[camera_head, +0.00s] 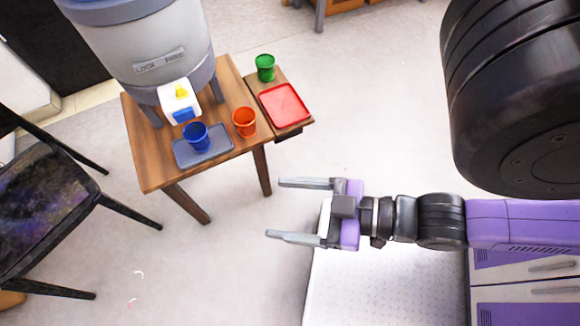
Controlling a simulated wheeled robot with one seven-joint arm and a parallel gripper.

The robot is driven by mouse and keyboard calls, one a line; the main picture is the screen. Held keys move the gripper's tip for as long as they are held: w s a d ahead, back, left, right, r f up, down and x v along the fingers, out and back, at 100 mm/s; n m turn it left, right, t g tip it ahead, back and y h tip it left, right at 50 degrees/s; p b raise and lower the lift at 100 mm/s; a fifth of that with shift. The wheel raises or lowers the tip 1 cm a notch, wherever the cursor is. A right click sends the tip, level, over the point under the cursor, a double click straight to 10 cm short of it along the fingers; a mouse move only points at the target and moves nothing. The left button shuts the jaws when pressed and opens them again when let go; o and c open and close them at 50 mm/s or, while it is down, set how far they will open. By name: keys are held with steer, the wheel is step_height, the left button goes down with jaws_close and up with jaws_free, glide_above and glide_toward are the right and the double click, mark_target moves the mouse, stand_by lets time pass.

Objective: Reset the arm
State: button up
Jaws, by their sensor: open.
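My gripper (278,210) is open and empty in the head view, its two grey fingers apart and pointing left. It is to the right of and in front of a small wooden table (155,170), over the floor, and touches nothing that I can see. My arm (510,222) runs from it to the right edge, with a purple link. A large black part of my own body covers the upper right.
The table holds a water dispenser (150,45), a blue cup (196,136) on a grey tray (217,151) and an orange cup (244,121). A side shelf holds a green cup (265,67) and red tray (284,104). A black chair (45,200) stands left.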

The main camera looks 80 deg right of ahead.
steer(key=shift+s+r, duration=0.15)
steer(key=shift+r, duration=0.3)
steer(key=shift+r, duration=0.1)
step_height(320, 180, up, 11)
steer(key=p, duration=1.1)
steer(key=shift+f, duration=0.2)
steer(key=shift+f, duration=0.1)
